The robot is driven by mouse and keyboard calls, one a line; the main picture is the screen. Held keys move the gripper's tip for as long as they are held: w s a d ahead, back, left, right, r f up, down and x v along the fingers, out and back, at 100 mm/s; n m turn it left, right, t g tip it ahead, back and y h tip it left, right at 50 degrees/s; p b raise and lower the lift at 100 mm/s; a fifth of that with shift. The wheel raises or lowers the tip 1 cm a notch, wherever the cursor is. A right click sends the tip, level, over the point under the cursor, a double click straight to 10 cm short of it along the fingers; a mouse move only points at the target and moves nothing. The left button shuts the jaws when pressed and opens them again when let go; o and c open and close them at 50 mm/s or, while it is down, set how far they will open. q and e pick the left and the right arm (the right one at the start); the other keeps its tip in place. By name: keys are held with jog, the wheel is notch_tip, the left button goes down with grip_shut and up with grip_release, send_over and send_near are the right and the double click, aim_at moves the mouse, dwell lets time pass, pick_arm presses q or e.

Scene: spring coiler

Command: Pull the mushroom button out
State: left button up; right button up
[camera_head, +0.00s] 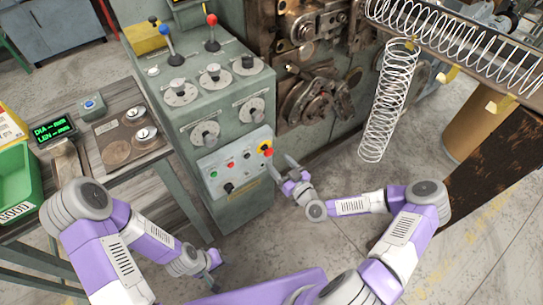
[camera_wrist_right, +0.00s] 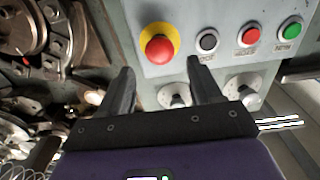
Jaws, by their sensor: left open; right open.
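The red mushroom button (camera_head: 267,152) with its yellow surround sits on the right side of the grey front panel of the machine. It also shows in the right wrist view (camera_wrist_right: 159,48), just beyond and between the fingertips. My right gripper (camera_head: 283,168) is open, close to the button's lower right in the head view, and nothing is between its fingers. In the right wrist view its two fingers (camera_wrist_right: 159,75) stand apart, and I cannot tell how far the tips are from the button. My left gripper (camera_head: 210,272) is open and empty, low in front of the machine.
Beside the button are a black button (camera_wrist_right: 208,41), a red button (camera_wrist_right: 250,36) and a green button (camera_wrist_right: 291,30). Dials and levers with blue and red knobs (camera_head: 211,19) stand above. Coiling parts (camera_head: 318,95) and a hanging spring (camera_head: 388,100) are at the right.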

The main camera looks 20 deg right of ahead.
aim_at(270, 154)
jog(key=x, duration=0.5)
jog(key=shift+b, duration=0.4)
